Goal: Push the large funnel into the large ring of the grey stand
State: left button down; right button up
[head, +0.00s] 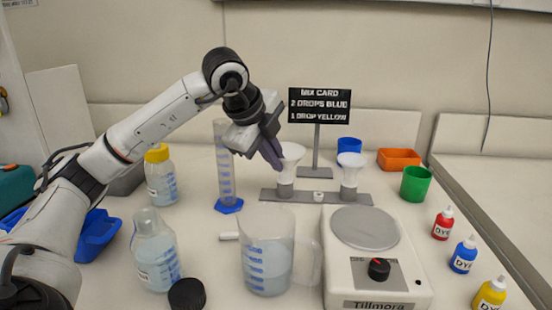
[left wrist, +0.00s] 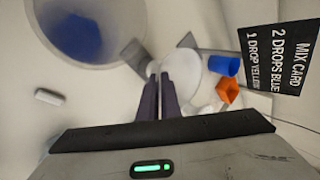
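The large funnel (head: 287,170) is white and stands upright at the left end of the grey stand (head: 330,195), its lower part at the ring there. Whether it is fully seated cannot be told. A smaller white funnel (head: 350,172) stands at the stand's right end. My left gripper (head: 274,157) points down at the large funnel's left rim. In the left wrist view its dark fingers (left wrist: 159,85) are together with nothing seen between them, and the white large funnel (left wrist: 187,68) is right by their tips. Contact cannot be told. My right gripper is not in view.
A clear measuring cylinder (head: 225,165) on a blue base stands just left of the gripper. The sign (head: 319,106) rises behind the stand. A jug (head: 266,250) and a stirrer plate (head: 375,265) are in front. Green cup (head: 416,183) and dye bottles stand right.

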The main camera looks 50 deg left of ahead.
pick_arm(q)
jog(key=c, duration=1.9)
grip_release()
jog(key=shift+s+d+r, duration=0.1)
jog(key=shift+s+r, duration=0.15)
jog(key=shift+r, duration=0.4)
jog(key=a+p+v, duration=0.1)
jog(key=v, duration=0.8)
jog(key=shift+s+d, duration=0.15)
jog(key=shift+d, duration=0.3)
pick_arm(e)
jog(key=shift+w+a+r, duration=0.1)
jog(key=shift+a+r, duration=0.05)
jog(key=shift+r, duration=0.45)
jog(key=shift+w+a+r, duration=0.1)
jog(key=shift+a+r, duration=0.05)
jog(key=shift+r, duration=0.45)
